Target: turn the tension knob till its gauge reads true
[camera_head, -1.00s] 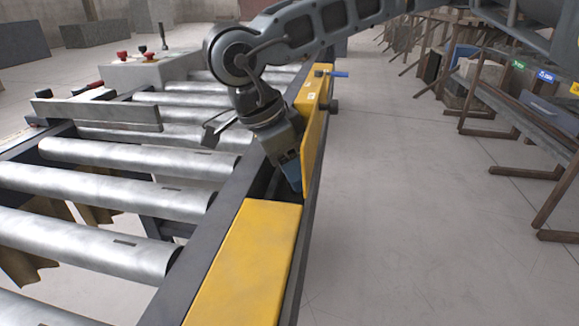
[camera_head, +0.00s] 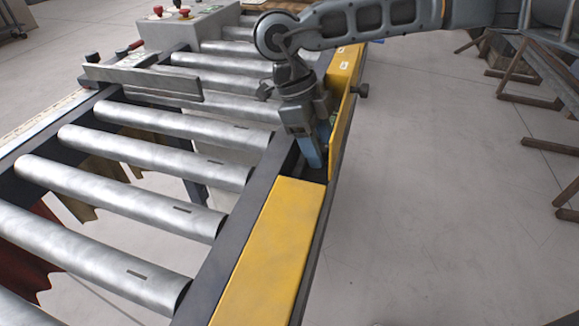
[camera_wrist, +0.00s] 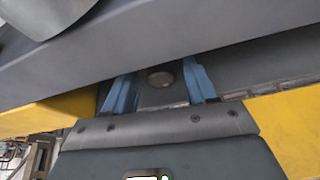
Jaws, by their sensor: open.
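My gripper (camera_head: 314,165) points down into the gap between two yellow guard covers on the conveyor's side rail. In the wrist view its two blue fingers (camera_wrist: 159,70) are apart, with nothing held between them. A small round brownish disc (camera_wrist: 160,78) shows between the fingers on a dark grey surface inside the gap. I cannot tell whether it is the tension knob. No gauge face can be made out in either view.
The near yellow cover (camera_head: 270,250) and far yellow cover (camera_head: 345,90) bound the gap. Steel rollers (camera_head: 150,150) lie to the left, with a grey control box (camera_head: 190,25) beyond.

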